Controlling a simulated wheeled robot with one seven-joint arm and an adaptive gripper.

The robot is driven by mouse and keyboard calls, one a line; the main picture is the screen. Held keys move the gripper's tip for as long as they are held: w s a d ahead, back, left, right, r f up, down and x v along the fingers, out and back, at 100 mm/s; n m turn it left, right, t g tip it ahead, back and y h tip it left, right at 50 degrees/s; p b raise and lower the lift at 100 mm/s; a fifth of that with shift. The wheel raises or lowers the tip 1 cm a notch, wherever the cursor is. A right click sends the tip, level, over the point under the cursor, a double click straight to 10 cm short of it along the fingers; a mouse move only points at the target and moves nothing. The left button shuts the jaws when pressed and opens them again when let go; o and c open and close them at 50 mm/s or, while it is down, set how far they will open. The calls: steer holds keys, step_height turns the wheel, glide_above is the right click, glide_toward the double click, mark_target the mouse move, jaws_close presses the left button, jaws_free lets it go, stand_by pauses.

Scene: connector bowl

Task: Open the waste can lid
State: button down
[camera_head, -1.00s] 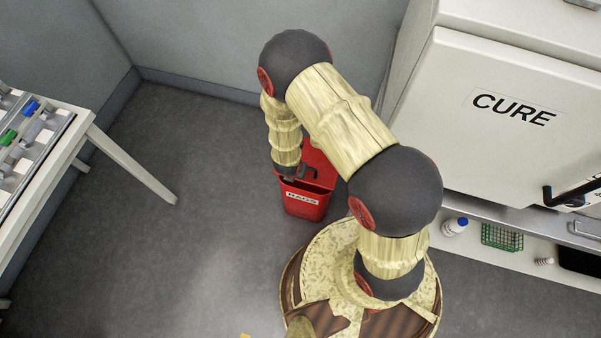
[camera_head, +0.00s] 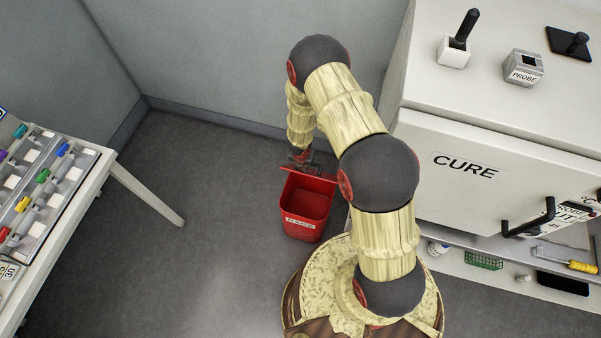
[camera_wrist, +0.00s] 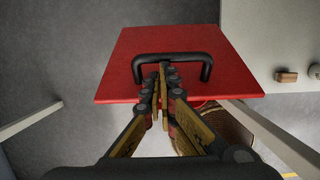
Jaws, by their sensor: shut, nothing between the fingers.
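The red waste can (camera_head: 305,215) stands on the floor beside my base, with a white label on its front. Its top is open and the inside shows. The red lid (camera_head: 308,172) is swung up at the back rim, seen nearly edge-on. In the wrist view the lid (camera_wrist: 205,80) fills the middle, with a black bar handle (camera_wrist: 172,57) on its face. My gripper (camera_head: 303,158) is behind the raised lid, on its handle side. It also shows in the wrist view (camera_wrist: 163,70), fingers shut and empty at the handle's middle. Contact there is unclear.
A white table (camera_head: 113,160) with a rack of coloured items stands at the left. A white cabinet marked CURE (camera_head: 465,190), with a black handle, stands at the right, close to my arm. Grey walls meet behind the can. The floor left of the can is clear.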

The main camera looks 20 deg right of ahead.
steer(key=w+r+p, duration=0.1)
steer(key=w+d+p, duration=0.1)
steer(key=shift+w+d+r+p, duration=0.1)
steer(key=shift+d+r+p, duration=0.2)
steer(key=shift+r, duration=0.05)
steer(key=shift+w+d, duration=0.2)
steer(key=shift+w, duration=0.1)
steer(key=shift+f, duration=0.2)
stand_by(0.5)
